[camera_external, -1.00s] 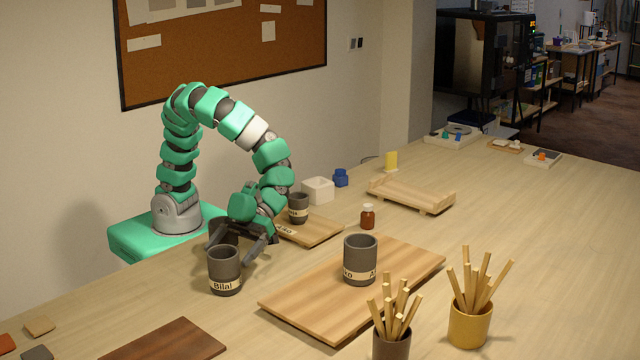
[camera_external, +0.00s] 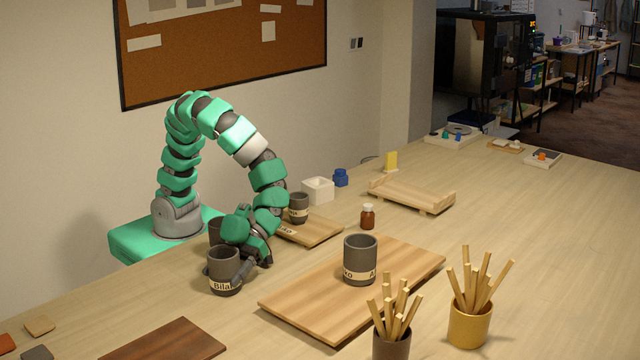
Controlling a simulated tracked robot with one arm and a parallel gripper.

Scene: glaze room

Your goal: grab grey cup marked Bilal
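The grey cup marked Bilal (camera_external: 223,258) stands upright on the table at the left, its pale name band facing the camera. My gripper (camera_external: 224,272) is low at this cup. One dark finger shows at the cup's left side, and the other side of the gripper is close to its right side, covering the end of the name. I cannot tell whether the fingers press on the cup or only stand around it. The cup appears to rest on the table.
Another dark cup (camera_external: 216,230) stands just behind, partly hidden by my gripper. A grey cup (camera_external: 360,262) stands on the large board (camera_external: 310,305), and another (camera_external: 298,208) on a smaller board (camera_external: 322,232). A brown board (camera_external: 170,343) lies in front.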

